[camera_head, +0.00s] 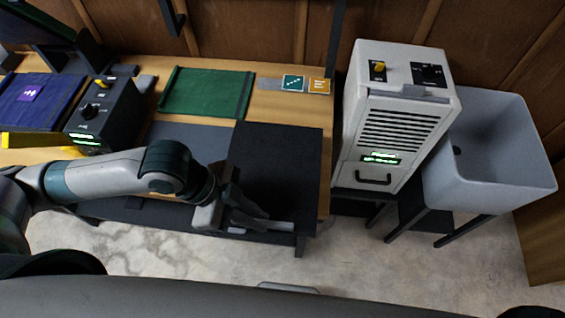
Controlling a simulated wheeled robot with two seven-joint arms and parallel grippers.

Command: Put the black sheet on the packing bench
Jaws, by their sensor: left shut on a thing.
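The black sheet (283,160) is a flat dark square in the middle of the head view, over the right end of the wooden bench (222,66). I cannot tell whether this is the packing bench. My left gripper (268,222) reaches in from the left and is shut on the sheet near its front edge. The sheet's lower right corner reaches past the bench's front edge. The gripper hides part of the sheet's near left side. I cannot tell whether the sheet touches the bench top. My right gripper is not in view.
A green sheet (206,92) lies on the bench, with small teal (293,83) and orange (318,86) tags to its right. A black control box (104,115) and a blue sheet (38,103) are at left. A white machine (398,125) and grey sink (490,155) stand at right.

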